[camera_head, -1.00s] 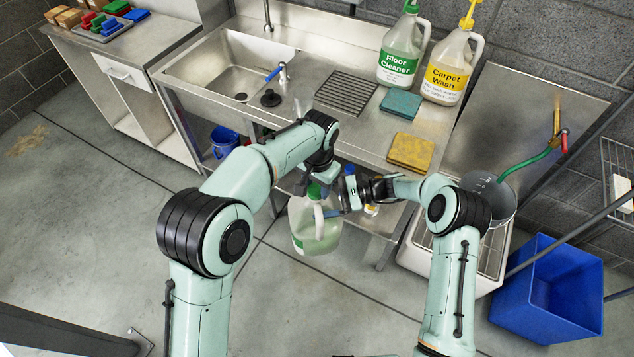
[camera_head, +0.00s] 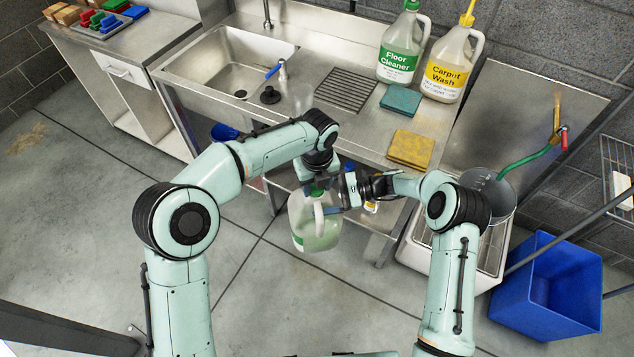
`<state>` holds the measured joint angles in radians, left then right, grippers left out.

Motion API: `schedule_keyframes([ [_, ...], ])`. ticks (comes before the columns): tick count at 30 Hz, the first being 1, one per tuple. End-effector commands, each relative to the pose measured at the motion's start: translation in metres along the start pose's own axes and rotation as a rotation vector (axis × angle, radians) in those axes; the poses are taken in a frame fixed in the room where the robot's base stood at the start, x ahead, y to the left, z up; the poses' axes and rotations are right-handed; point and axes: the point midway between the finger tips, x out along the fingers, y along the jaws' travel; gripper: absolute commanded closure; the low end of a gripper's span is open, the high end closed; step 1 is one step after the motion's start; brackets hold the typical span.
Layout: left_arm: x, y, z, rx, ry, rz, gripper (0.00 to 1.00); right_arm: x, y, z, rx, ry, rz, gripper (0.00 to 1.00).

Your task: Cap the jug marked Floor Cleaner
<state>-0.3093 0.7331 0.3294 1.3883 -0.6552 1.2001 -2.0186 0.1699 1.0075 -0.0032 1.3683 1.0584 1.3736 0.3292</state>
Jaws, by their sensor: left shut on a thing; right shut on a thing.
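A translucent jug (camera_head: 312,232) hangs in front of the counter, held above the floor. A bit of green label shows on its lower left side, but no words can be read. My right gripper (camera_head: 335,209) is shut on its handle from the right. A green cap (camera_head: 317,191) is at the jug's mouth. My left gripper (camera_head: 318,188) comes down from above and is shut on the cap, its fingers partly hiding it. I cannot tell how far the cap sits on the neck. Another jug (camera_head: 397,62), labelled Floor Cleaner, stands on the counter at the back.
A Carpet Wash jug (camera_head: 442,75) stands beside it. A teal pad (camera_head: 400,101) and a yellow pad (camera_head: 410,150) lie on the counter (camera_head: 330,130) near a black drain grate (camera_head: 345,90). A blue bin (camera_head: 535,310) stands at right. The floor at left is open.

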Motion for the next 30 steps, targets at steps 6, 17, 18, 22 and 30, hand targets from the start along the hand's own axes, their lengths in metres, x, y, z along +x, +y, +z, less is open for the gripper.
schedule_keyframes([
  [6,-0.0003,0.0024,0.003,0.511,-0.004,0.0,0.83,0.0008,-0.0013,0.0037,-0.007,-0.008,0.002,1.0],
  [17,0.007,0.001,-0.002,1.133,0.019,0.003,0.82,0.0016,-0.0021,0.0045,-0.008,-0.01,0.001,1.0],
  [18,0.0062,0.0014,-0.0013,1.155,0.017,0.002,0.82,0.0017,-0.0024,0.0048,-0.008,-0.01,0.001,1.0],
  [22,0.0023,0.0019,0.0012,1.2,0.005,-0.002,0.82,0.0019,-0.003,0.0053,-0.009,-0.011,0.0,1.0],
  [30,0.0,0.0025,0.0031,1.21,-0.003,0.0,0.83,0.0017,-0.0026,0.0051,-0.008,-0.011,0.0,1.0],
])
